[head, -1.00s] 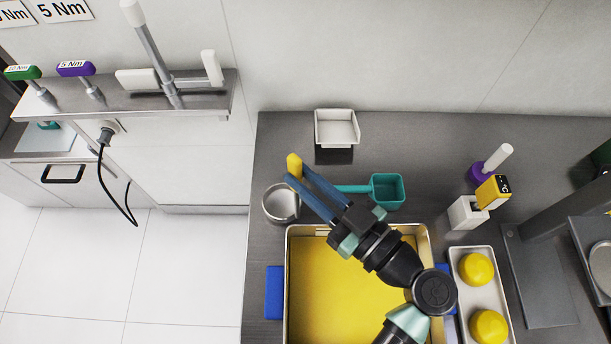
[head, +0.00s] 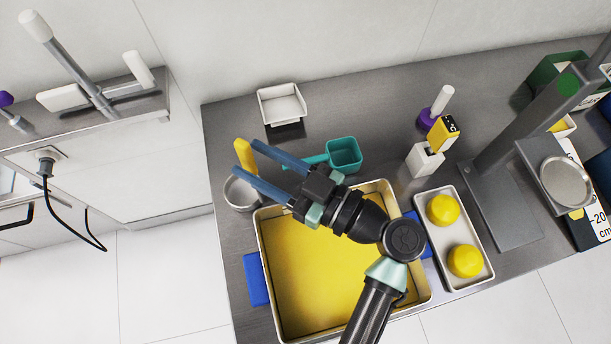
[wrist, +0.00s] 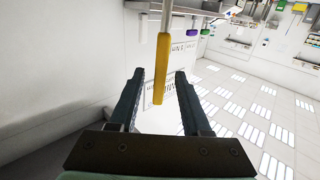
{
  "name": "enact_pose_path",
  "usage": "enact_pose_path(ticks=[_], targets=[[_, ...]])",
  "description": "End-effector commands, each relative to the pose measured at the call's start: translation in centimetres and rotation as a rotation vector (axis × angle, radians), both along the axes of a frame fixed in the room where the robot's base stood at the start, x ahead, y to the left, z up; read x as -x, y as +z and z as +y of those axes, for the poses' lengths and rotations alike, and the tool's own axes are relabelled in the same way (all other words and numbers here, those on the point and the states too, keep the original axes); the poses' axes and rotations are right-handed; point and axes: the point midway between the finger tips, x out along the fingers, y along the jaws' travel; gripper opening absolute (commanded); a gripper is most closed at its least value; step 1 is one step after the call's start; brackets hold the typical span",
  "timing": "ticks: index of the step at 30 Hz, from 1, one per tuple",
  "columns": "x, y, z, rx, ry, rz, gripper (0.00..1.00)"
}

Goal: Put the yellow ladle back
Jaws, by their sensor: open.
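The yellow ladle (head: 243,154) shows as a yellow handle at the fingertips of my gripper (head: 244,160), beside and above a round metal cup (head: 240,194). Its lower part is hidden, so I cannot tell how it sits relative to the cup. In the wrist view the yellow handle (wrist: 162,65) lies between the two fingers of my gripper (wrist: 160,74), with gaps on both sides. A thin metal shaft runs on from the handle to the top edge. My gripper is open, reaching over the far left corner of the yellow-filled tray.
The tray (head: 262,240) lies below my arm. A teal scoop (head: 344,153) is close behind my fingers. A white dish (head: 282,104), a white-and-purple tool (head: 436,108), a yellow device (head: 442,133) and a small tray (head: 479,263) with two yellow balls stand around. Open counter lies at the back.

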Motion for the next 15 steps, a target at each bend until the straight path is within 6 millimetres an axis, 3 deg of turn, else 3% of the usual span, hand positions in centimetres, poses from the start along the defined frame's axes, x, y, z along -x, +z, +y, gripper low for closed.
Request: enact_pose_path(ticks=[5, 15], targets=[[0.5, 0.1, -1.2, 0.000, -0.004, 0.000, 0.48], [4.1, 0.1, -7.6, 0.000, -0.004, -0.001, 0.48]])
